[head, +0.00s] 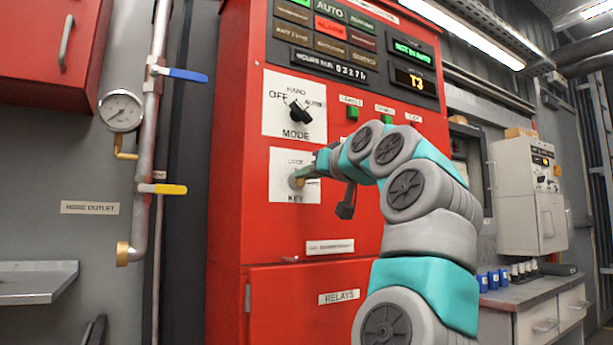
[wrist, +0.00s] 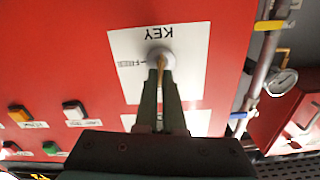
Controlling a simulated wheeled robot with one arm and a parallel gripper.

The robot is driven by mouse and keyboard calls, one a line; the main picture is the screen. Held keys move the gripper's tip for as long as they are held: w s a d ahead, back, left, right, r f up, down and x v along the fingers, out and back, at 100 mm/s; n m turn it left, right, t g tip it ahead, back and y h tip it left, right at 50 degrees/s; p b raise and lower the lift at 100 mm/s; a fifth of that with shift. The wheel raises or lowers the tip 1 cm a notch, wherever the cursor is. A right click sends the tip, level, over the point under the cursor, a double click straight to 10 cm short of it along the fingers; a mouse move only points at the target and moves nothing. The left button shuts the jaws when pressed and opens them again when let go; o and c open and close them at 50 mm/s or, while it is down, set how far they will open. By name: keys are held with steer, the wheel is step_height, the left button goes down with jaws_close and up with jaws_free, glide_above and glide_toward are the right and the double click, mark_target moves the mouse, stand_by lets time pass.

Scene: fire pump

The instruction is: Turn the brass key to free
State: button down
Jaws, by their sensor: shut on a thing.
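The brass key (wrist: 161,69) sits in a round lock (wrist: 160,56) on a white plate (wrist: 190,50) marked KEY, on the red panel. In the wrist view the scene is upside down and the key shows as a thin upright brass strip between my fingers. My gripper (wrist: 160,84) is shut on the key, its fingers on both sides of it. In the head view my gripper (head: 306,174) reaches the lock from the right and covers part of the plate (head: 281,190). A LOCK label shows above the lock there; small lettering beside it in the wrist view is hard to read.
The black MODE knob (head: 298,110) is just above the key plate. Several push buttons (head: 352,113) are up and to its right. A pipe with a blue-handled valve (head: 182,74) and a yellow-handled valve (head: 164,189) stands left of the cabinet.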

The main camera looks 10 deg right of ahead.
steer(key=shift+w+d+f+m+p, duration=0.15)
steer(key=shift+m+p, duration=0.45)
steer(key=shift+m, duration=2)
steer(key=shift+s+d+f+m+p, duration=0.15)
steer(key=shift+m+p, duration=0.45)
steer(key=shift+m, duration=2)
steer(key=shift+w+d+f+m+p, duration=0.2)
steer(key=shift+m+p, duration=0.4)
steer(key=shift+m, duration=2)
steer(key=shift+f+m, duration=0.2)
steer(key=shift+m, duration=0.1)
steer(key=c, duration=1)
jaws_free()
steer(key=shift+r, duration=0.1)
steer(key=shift+s, duration=0.15)
